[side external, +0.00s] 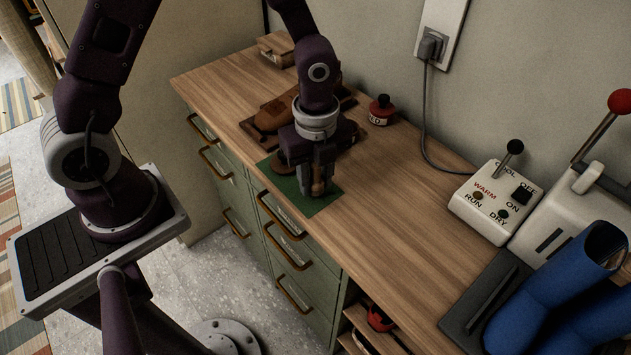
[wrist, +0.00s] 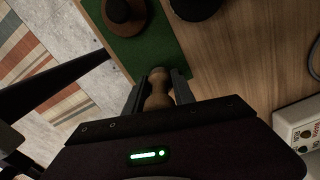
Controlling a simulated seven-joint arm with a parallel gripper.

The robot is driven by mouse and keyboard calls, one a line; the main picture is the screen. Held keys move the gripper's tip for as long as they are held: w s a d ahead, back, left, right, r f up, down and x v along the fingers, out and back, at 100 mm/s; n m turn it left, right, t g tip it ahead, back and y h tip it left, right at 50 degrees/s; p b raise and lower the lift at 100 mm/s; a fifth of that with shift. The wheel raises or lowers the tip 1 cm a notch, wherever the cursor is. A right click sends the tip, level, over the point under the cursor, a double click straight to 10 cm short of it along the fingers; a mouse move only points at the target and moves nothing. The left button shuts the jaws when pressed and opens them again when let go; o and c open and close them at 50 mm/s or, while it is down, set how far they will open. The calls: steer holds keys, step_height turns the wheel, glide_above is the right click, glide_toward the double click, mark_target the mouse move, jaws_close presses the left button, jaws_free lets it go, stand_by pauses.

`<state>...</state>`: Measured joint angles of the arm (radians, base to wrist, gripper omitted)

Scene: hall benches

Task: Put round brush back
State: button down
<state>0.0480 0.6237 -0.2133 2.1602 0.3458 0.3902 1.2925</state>
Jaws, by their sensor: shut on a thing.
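My gripper (side external: 318,188) is low over the green mat (side external: 325,203), near the front edge of the wooden bench top. It is shut on a turned wooden handle, which seems to be the round brush (wrist: 157,92). The handle shows between the two fingers in the wrist view; any bristles are hidden. I cannot tell whether the brush touches the mat. A second brown, rounded piece with a broader base (wrist: 118,12) rests on the mat, at the upper left of the wrist view.
A brown shoe-like object (side external: 270,115) lies on a dark board behind my gripper. A red and black tin (side external: 381,112) stands near the wall. A switch box (side external: 493,203), a lever machine and blue boots (side external: 560,295) stand at right. The bench middle is clear.

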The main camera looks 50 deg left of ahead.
steer(key=shift+f, duration=0.65)
steer(key=shift+f, duration=0.1)
steer(key=c, duration=1.1)
jaws_free()
steer(key=shift+o, duration=0.2)
